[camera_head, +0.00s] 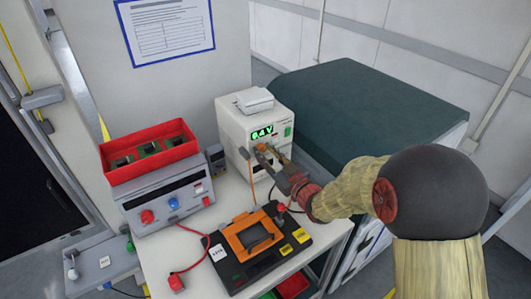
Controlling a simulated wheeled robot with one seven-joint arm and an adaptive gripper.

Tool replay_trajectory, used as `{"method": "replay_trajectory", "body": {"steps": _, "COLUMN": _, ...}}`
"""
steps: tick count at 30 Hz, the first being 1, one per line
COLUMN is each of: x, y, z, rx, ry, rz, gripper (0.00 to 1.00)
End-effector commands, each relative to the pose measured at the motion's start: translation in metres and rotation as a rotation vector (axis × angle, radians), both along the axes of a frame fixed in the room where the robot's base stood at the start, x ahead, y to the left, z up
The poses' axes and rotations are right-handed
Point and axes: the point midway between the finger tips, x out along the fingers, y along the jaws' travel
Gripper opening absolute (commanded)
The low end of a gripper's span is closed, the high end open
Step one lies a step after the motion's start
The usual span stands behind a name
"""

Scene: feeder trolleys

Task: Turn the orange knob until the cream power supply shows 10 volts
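The cream power supply (233,128) stands upright at the back right of the white table, with a small white box on top. Its green display (262,132) looks like 0.4 V, but the digits are too small to be sure. My gripper (264,154) reaches in from the right, with its fingertips at the front panel just below the display. A small orange patch, likely the orange knob (262,147), shows at the fingertips. The fingers hide most of it, and I cannot tell whether they grip or only touch it.
A dark green-topped cabinet (345,92) stands behind my arm.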

Motion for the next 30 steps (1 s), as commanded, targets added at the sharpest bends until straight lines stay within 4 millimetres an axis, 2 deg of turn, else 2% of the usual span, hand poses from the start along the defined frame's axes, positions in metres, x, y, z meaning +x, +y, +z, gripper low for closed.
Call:
{"method": "replay_trajectory", "body": {"steps": 11, "x": -0.0001, "y": -0.0001, "z": 0.0000, "rx": 0.000, "ry": 0.000, "rz": 0.000, "gripper": 0.01}}
{"method": "replay_trajectory", "body": {"steps": 16, "x": -0.0001, "y": 0.0000, "z": 0.0001, "rx": 0.017, "ry": 0.012, "rz": 0.000, "gripper": 0.00}}
{"method": "replay_trajectory", "body": {"steps": 24, "x": 0.0003, "y": -0.0002, "z": 0.0005, "rx": 0.147, "ry": 0.099, "rz": 0.000, "gripper": 0.00}}
{"method": "replay_trajectory", "body": {"steps": 30, "x": 0.0003, "y": -0.0003, "z": 0.0003, "rx": 0.157, "ry": 0.106, "rz": 0.000, "gripper": 0.00}}
